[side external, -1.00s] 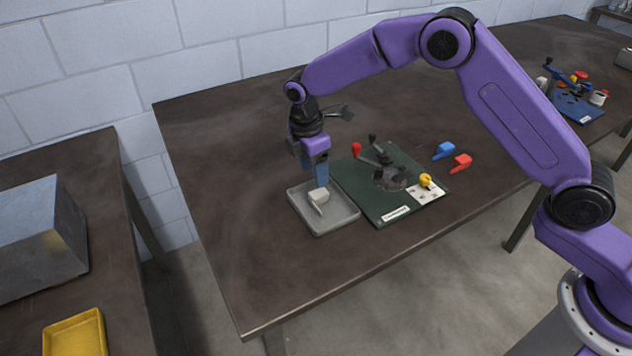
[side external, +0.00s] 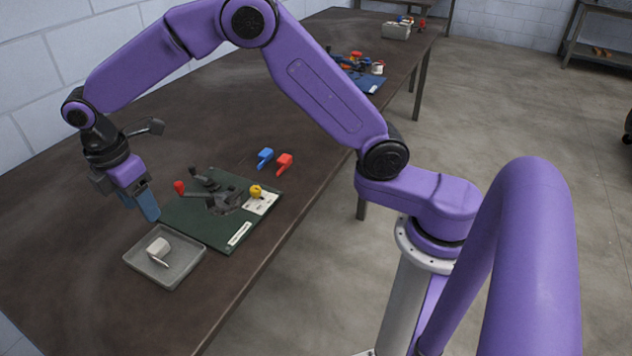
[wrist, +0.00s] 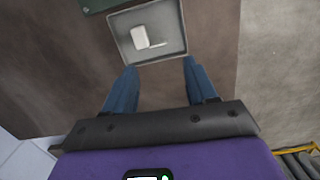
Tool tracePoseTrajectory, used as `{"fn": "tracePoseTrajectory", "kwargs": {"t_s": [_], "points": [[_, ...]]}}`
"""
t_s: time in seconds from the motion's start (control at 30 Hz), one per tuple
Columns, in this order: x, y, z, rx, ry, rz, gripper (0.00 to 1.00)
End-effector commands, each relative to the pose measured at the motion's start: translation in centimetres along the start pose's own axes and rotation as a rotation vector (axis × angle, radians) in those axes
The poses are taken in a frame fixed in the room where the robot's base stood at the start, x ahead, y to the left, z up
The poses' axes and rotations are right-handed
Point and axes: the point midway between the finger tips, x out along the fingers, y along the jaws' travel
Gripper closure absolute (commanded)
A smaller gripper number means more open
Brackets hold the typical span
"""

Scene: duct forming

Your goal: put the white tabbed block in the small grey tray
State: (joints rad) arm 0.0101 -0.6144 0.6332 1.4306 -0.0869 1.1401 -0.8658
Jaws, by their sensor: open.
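The white tabbed block (side external: 158,248) lies inside the small grey tray (side external: 190,264), resting on its floor with the tab pointing to one side. Both also show in the wrist view, the block (wrist: 140,37) in the tray (wrist: 179,47) just beyond the fingertips. My gripper (side external: 150,213) is above and behind the tray in the side view, apart from the block. In the wrist view its two blue fingers (wrist: 160,75) are spread wide with nothing between them.
A dark green board (side external: 213,232) with a black lever fixture and a yellow-knobbed piece (side external: 256,191) sits right beside the tray. A blue tabbed block (side external: 265,156) and a red one (side external: 284,162) lie behind the board. Bare brown tabletop (side external: 130,310) lies in front of the tray.

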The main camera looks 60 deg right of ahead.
Motion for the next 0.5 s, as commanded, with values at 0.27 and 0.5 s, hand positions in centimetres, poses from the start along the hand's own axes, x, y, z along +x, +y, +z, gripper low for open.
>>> {"fn": "tracePoseTrajectory", "kwargs": {"t_s": [0.27, 0.5], "points": [[-3.3, -9.5, 3.9, 0.121, 0.042, 0.014, 0.43], [-4.1, -18.2, 8.9, 0.226, 0.077, 0.012, 0.43]]}}
